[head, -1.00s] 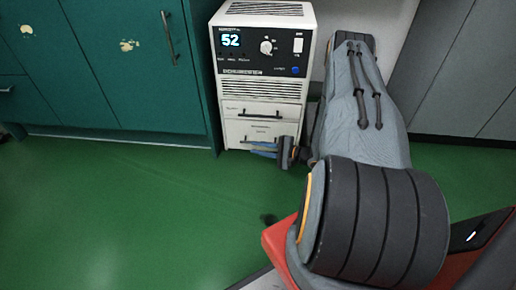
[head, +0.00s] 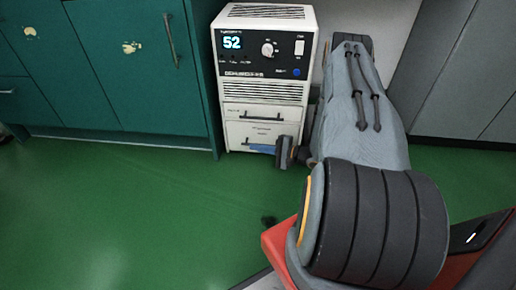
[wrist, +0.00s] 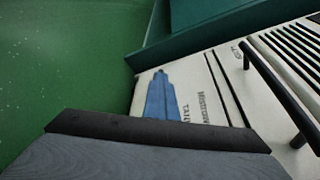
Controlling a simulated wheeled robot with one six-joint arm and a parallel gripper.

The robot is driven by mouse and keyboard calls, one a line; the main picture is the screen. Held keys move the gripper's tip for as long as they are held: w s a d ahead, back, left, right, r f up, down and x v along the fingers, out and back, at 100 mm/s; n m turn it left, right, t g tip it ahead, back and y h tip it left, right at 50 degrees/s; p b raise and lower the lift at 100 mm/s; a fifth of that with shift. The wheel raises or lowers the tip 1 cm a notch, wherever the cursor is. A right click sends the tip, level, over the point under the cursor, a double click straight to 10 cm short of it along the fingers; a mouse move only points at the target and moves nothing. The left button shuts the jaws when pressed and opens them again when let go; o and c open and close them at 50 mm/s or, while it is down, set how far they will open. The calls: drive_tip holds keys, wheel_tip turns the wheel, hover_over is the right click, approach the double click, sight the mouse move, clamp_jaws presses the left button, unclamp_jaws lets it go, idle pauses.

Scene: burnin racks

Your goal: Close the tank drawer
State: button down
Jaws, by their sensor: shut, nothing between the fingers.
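The tank drawer (head: 240,131) is the lower white drawer of the dehumidifier cabinet (head: 262,92). Its front looks about flush with the cabinet; I cannot tell if a small gap is left. In the wrist view its labelled white face (wrist: 196,88) shows at an angle. My gripper (head: 258,148) is at the lower part of this drawer front, coming from the right. Its blue fingers are shut together and empty, lying across the face near the drawer's handle. The fingers also show in the wrist view (wrist: 160,95), against or just before the face; contact is unclear.
The upper drawer (head: 240,111) with a dark bar handle sits above and looks shut. Teal cupboards (head: 135,75) stand close on the left, grey cupboards (head: 460,75) on the right.

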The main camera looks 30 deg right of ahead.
drive_tip(key=shift+w+d+f+h, duration=0.1)
drive_tip(key=shift+d+f+h, duration=0.2)
drive_tip(key=shift+d+f, duration=0.35)
drive_tip(key=c, duration=2.3)
unclamp_jaws()
drive_tip(key=shift+a+f, duration=0.1)
drive_tip(key=shift+f, duration=0.15)
drive_tip(key=shift+o, duration=0.9)
drive_tip(key=shift+r, duration=0.15)
drive_tip(key=shift+w, duration=0.1)
drive_tip(key=s+a+p+v, duration=0.1)
drive_tip(key=p+v, duration=0.2)
drive_tip(key=v, duration=0.6)
drive_tip(key=shift+a+r+g, duration=0.2)
drive_tip(key=shift+g, duration=0.1)
drive_tip(key=shift+w, duration=0.1)
